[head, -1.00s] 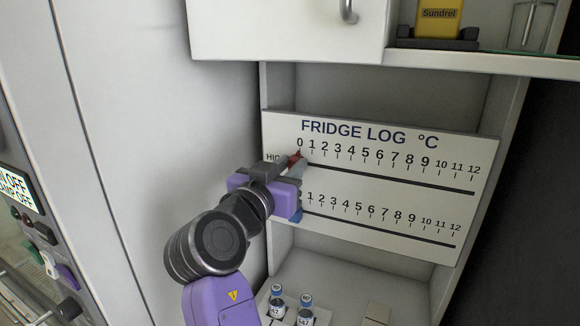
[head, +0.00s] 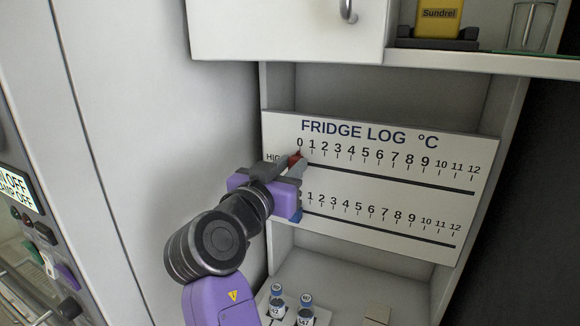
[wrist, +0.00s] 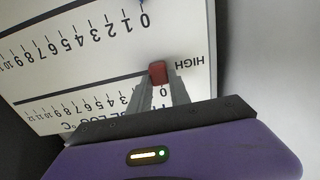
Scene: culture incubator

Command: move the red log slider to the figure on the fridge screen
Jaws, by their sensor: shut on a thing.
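The red log slider (head: 294,159) sits at the left end of the upper HIGH scale, at about 0, on the white fridge log board (head: 372,218). It also shows in the wrist view (wrist: 158,72), between my fingertips. My gripper (head: 292,166) is shut on the red slider, coming from the lower left. A blue slider (head: 296,217) is partly hidden behind my gripper at the left end of the lower scale. The fridge screen with its figure is not visible in these frames.
The upper slot (head: 400,181) runs clear rightward to 12. A cabinet (head: 290,28) overhangs above. Capped vials (head: 305,308) stand below the board. A panel with a lit display (head: 17,188) and knobs is at the left edge.

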